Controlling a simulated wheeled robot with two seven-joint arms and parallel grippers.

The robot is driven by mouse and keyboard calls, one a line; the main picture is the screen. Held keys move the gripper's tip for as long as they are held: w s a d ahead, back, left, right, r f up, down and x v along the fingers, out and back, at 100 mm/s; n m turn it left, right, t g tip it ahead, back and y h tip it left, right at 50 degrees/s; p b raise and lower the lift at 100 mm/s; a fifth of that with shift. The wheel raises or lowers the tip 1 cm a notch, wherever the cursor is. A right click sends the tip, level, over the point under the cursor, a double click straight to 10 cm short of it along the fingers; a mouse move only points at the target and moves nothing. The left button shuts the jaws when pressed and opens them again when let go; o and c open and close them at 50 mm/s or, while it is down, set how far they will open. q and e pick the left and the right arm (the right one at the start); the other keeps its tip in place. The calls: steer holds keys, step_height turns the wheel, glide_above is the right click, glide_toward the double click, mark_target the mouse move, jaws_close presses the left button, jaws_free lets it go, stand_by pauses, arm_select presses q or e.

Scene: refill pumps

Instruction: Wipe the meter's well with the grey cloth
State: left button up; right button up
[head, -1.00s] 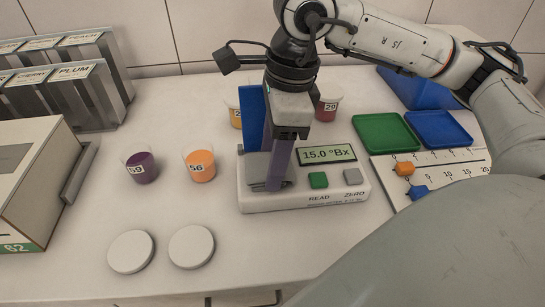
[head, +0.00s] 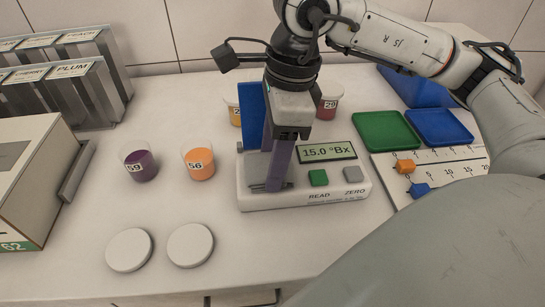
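The white meter (head: 300,199) stands in the middle of the counter, its display reading 15.0 °Bx. Its blue flap (head: 252,112) stands upright at the back left. My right gripper (head: 272,186) points down over the meter's left part, where the well is, with its fingertips low at the meter's top. A grey patch (head: 257,168) shows beside the fingers; I cannot tell whether it is the grey cloth or part of the meter. The fingers hide most of the well, and their gap cannot be made out. My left gripper is not in view.
Cups of purple (head: 140,165) and orange (head: 199,164) stand left of the meter, two more cups behind it. Two white lids (head: 190,245) lie in front. Green (head: 386,133) and blue (head: 440,127) trays and a scale board (head: 440,165) are at right.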

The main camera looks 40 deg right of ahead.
steer(key=shift+w+d, duration=0.15)
steer(key=shift+w, duration=0.1)
step_height(320, 180, up, 8)
steer(key=p, duration=0.5)
stand_by(0.6)
